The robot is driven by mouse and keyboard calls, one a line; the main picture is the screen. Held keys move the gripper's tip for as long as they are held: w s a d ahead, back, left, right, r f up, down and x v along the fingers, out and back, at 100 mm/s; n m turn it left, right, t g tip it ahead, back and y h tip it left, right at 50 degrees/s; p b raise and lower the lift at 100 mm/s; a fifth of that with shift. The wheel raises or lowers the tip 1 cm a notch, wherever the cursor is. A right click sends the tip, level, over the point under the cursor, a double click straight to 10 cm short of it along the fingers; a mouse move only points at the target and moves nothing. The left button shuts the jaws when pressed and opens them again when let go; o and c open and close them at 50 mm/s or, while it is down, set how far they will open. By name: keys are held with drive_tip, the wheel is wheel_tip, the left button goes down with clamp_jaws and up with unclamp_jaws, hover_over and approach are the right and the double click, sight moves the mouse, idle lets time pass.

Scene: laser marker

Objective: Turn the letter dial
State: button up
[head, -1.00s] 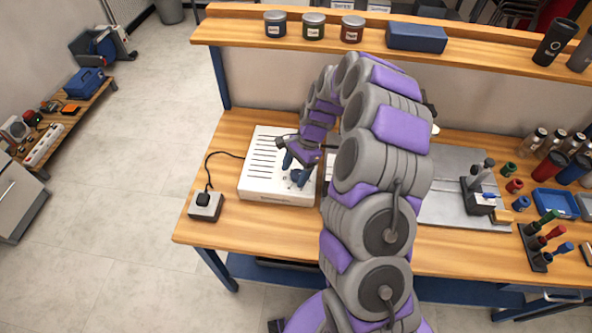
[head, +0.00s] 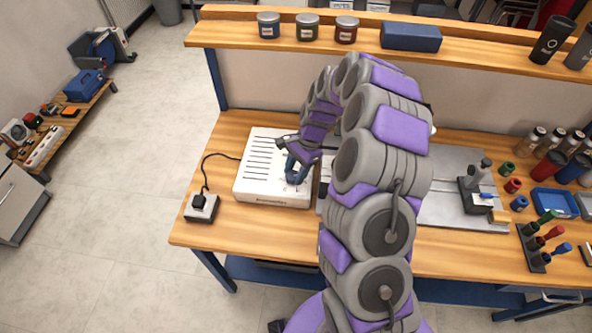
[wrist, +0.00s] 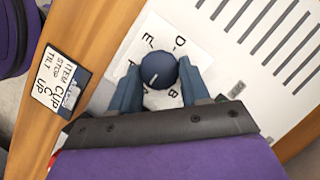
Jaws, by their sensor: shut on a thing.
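In the head view my gripper (head: 295,170) is over the front right part of the white box (head: 262,160); the dial itself is hidden there by my arm.
A small label card (wrist: 61,82) lies on the wood beside the box. A grey block with a black button (head: 202,207) stands left of the box, joined by a cable. A grey metal plate (head: 440,205) lies to the right. Jars stand on the shelf (head: 225,30).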

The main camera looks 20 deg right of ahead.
drive_tip(key=shift+s+a+n+p, duration=0.1)
drive_tip(key=shift+a+n+p, duration=0.1)
drive_tip(key=shift+n+p, duration=0.25)
